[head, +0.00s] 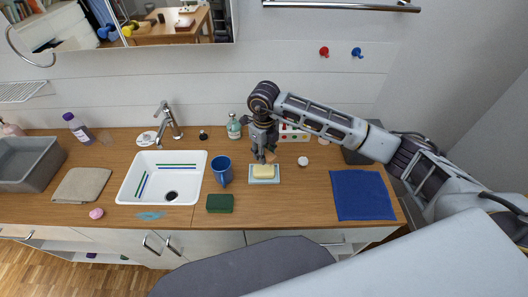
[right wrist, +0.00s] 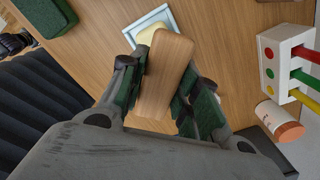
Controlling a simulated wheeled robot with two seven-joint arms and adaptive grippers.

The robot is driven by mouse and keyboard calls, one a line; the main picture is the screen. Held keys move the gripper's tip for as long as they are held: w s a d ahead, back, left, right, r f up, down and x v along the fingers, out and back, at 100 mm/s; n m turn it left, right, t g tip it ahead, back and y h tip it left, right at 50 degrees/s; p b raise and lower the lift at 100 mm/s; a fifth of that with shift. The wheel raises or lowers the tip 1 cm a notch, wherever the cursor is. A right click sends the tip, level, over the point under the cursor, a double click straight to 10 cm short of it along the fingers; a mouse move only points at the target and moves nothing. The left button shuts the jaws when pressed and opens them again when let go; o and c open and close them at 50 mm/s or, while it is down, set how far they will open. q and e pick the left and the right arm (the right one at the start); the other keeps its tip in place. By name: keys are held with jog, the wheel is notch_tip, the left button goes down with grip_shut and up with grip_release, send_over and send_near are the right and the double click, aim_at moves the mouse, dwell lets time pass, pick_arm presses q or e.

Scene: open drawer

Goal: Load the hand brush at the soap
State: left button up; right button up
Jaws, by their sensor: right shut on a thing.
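My right gripper (head: 264,157) points down over the soap dish, just behind the soap in the head view. In the right wrist view its fingers (right wrist: 155,95) are shut on the sides of the hand brush (right wrist: 167,72), which shows as a plain wooden block. Its bristles are hidden. The pale yellow soap (head: 263,171) lies on a light blue-white dish (head: 264,181). In the right wrist view the brush's far end overlaps the soap (right wrist: 151,33); I cannot tell whether they touch. My left gripper does not show in the head view.
A white block with coloured pegs (right wrist: 285,62) and a small jar (right wrist: 279,121) are close on the right. A blue cloth (head: 361,195) lies farther right. The sink (head: 161,177) is at left.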

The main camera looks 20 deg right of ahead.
aim_at(264, 170)
jog(key=shift+f, duration=0.2)
jog(key=shift+f+b, duration=1.5)
jog(key=shift+f, duration=1.3)
jog(key=shift+f+b, duration=0.4)
jog(key=shift+f, duration=0.1)
jog(key=shift+s+f, duration=0.15)
jog(key=shift+f, duration=0.05)
dwell(1.9)
jog(key=shift+r+p, duration=1.45)
jog(key=shift+r, duration=2.2)
